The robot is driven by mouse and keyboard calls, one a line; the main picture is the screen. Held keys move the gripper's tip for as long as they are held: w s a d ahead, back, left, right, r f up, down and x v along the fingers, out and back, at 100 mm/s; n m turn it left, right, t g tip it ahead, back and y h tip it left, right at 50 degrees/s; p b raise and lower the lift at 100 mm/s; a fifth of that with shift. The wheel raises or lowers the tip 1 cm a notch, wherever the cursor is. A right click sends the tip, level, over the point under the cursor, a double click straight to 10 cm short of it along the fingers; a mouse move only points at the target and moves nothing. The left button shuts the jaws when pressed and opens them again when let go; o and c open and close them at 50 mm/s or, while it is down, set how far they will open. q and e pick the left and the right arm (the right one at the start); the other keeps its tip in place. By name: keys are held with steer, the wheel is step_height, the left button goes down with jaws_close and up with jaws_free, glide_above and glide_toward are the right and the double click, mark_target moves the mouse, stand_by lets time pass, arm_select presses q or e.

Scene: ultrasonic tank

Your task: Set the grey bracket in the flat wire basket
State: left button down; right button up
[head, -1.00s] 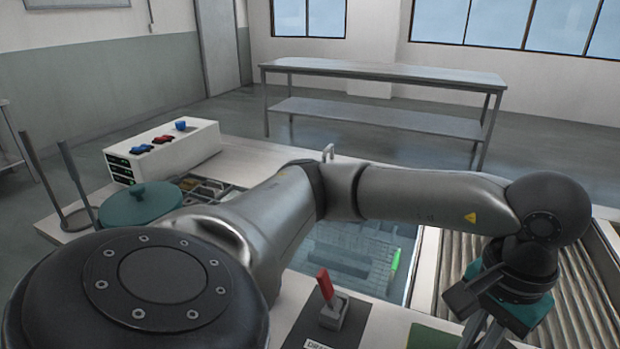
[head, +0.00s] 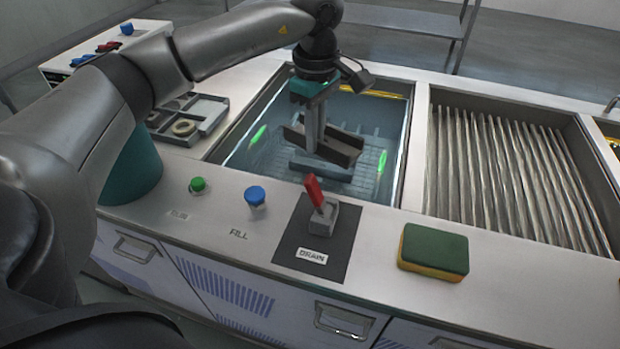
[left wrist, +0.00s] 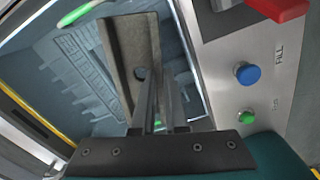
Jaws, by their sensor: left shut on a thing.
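The grey bracket (head: 338,148) is a channel-shaped piece, held tilted in the fingers of my left gripper (head: 316,142) over the tank (head: 235,148). In the left wrist view the bracket (left wrist: 125,50) shows a round hole and lies between the fingers (left wrist: 152,118). Below it, a wire grid, apparently the flat wire basket (head: 366,182), lies in the tank, with bright green pieces (head: 382,162) at its sides. The grid also shows in the left wrist view (left wrist: 92,75). The bracket and arm hide part of it. My right gripper is out of view.
A red drain lever (head: 314,191), a blue knob (head: 255,195) and a green knob (head: 198,184) stand on the front ledge. A green and yellow sponge (head: 433,252) lies right of them. A ribbed rack (head: 510,165) is right of the tank, a parts tray (head: 205,112) left.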

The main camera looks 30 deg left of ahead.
arm_select(q)
steer(key=w+a+n, duration=0.2)
steer(key=a+n, duration=0.1)
steer(key=shift+a+f+n, duration=0.2)
steer(key=shift+n, duration=0.1)
steer(key=shift+a+f, duration=0.1)
steer(key=shift+f, duration=0.25)
step_height(320, 180, down, 15)
steer(key=b, duration=0.4)
steer(key=shift+r+b, duration=0.2)
steer(key=shift+b, duration=0.15)
steer(key=shift+f+b, duration=0.65)
steer(key=shift+f, duration=1.6)
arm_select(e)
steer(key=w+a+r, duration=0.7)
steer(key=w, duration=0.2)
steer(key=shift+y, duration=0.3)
arm_select(q)
steer(key=shift+f, duration=0.15)
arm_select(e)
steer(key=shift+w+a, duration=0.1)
arm_select(q)
steer(key=c, duration=1.4)
jaws_free()
steer(key=o, duration=0.5)
steer(key=shift+c, duration=0.2)
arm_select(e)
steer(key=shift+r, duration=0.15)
